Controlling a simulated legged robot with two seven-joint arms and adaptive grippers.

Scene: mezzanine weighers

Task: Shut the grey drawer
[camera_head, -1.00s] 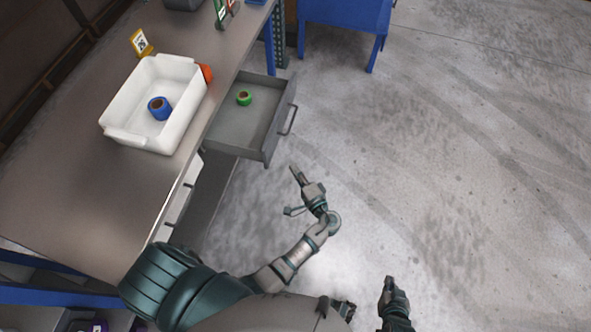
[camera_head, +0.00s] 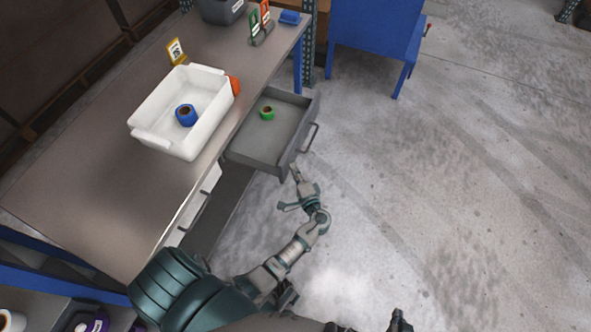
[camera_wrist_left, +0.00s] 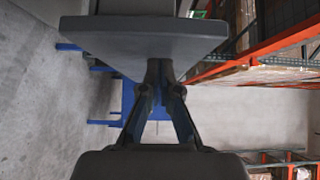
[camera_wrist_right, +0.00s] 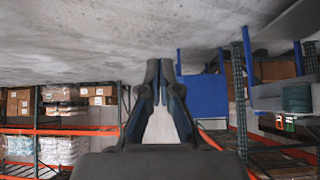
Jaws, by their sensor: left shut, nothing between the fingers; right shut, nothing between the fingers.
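The grey drawer (camera_head: 262,152) stands pulled out from under the workbench, with a green tape roll (camera_head: 267,113) inside. Its dark handle (camera_head: 308,137) is on the front panel. My left gripper (camera_head: 296,172) is shut and empty, close to the near end of the drawer front; I cannot tell whether it touches. In the left wrist view the shut fingers (camera_wrist_left: 159,68) are just below a grey panel (camera_wrist_left: 145,36), likely the drawer's. My right gripper (camera_head: 398,318) is at the bottom edge of the head view; in the right wrist view its fingers (camera_wrist_right: 159,68) are shut and empty.
The workbench (camera_head: 75,185) bears a white bin (camera_head: 150,137) with a blue tape roll (camera_head: 186,115) in it. An orange object (camera_head: 235,86) is beside the bin. A blue cabinet (camera_head: 375,40) stands beyond the drawer. The floor on the right is clear.

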